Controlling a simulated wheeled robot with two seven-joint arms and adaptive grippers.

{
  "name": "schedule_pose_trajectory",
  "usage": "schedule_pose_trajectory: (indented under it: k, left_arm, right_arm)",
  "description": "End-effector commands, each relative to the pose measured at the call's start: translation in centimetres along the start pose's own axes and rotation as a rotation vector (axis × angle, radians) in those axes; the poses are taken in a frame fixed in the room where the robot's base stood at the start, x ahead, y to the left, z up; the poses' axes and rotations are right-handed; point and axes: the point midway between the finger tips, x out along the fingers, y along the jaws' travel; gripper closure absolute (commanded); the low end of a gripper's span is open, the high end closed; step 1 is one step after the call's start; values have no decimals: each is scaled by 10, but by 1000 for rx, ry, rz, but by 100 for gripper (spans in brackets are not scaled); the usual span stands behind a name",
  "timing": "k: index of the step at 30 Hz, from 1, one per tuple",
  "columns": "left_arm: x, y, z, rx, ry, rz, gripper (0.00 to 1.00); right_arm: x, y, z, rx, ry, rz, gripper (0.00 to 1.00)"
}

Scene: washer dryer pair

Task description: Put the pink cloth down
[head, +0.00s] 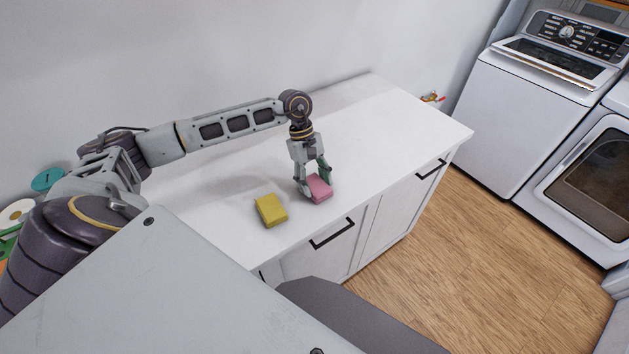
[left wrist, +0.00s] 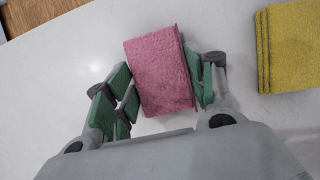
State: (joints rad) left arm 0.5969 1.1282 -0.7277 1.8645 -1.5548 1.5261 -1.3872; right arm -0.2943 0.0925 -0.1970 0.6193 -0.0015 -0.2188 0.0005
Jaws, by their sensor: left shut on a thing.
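The pink cloth (head: 319,188) is a folded block at the front part of the white counter in the head view. My left gripper (head: 313,187) points down over it with its fingers on either side. In the left wrist view the pink cloth (left wrist: 160,72) sits between the green finger pads of my left gripper (left wrist: 165,88), which is shut on it. The cloth is at or just above the counter top; I cannot tell whether it touches. My right gripper is not in view.
A yellow folded cloth (head: 271,210) lies on the white counter (head: 378,118), left of the pink one; it also shows in the left wrist view (left wrist: 290,45). The counter is clear to the right and behind. A washer (head: 535,105) and dryer (head: 590,190) stand beyond the wooden floor.

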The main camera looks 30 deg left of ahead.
Motion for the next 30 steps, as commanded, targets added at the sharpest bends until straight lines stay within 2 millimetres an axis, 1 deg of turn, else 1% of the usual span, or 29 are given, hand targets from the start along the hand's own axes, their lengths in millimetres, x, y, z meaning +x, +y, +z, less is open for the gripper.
schedule_pose_trajectory:
  k: [2,3,7,20,30]
  left_arm:
    - [1,0,0,0,0,0,64]
    - [1,0,0,0,0,0,41]
    - [0,0,0,0,0,0,25]
    - [0,0,0,0,0,0,24]
    - [0,0,0,-1,0,-1,24]
  right_arm:
    - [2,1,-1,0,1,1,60]
    - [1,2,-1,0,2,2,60]
    - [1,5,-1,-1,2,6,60]
    - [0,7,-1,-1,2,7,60]
    - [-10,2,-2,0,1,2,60]
